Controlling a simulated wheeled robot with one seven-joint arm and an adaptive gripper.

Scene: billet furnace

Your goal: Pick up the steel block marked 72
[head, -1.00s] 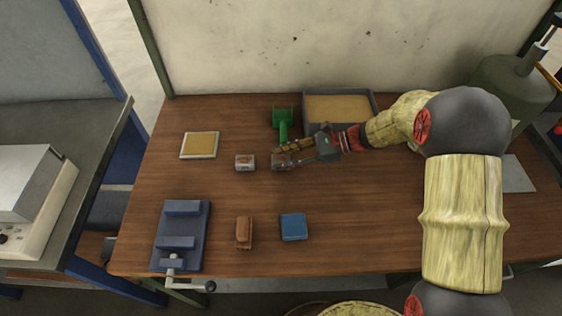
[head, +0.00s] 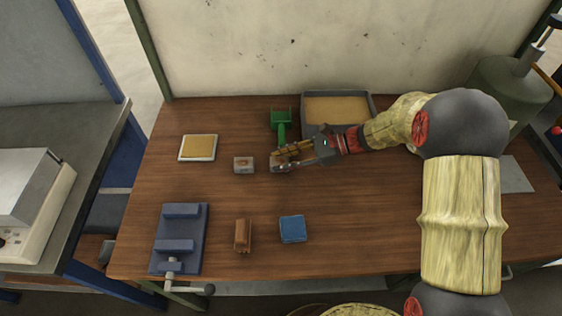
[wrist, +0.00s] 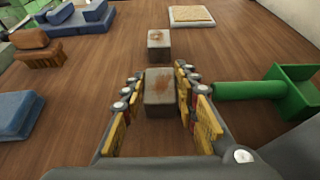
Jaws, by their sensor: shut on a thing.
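Two small grey steel blocks with rusty brown tops stand in a row on the wooden table. My gripper (head: 281,161) is shut on the right-hand steel block (wrist: 158,88), with a finger on each side of it. In the wrist view this block sits between the yellow-padded fingers (wrist: 158,97). I cannot tell whether it is lifted off the table. The other steel block (head: 244,165) stands free to the left, and also shows beyond the held one in the wrist view (wrist: 159,43). No number is readable on either block.
A green scoop (head: 281,124) lies close behind my gripper, beside a grey sand tray (head: 339,93). A sand-coloured plate (head: 198,148), a blue vise (head: 179,239), a brown brush-like object (head: 243,235) and a blue pad (head: 293,229) lie around. The table's middle front is clear.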

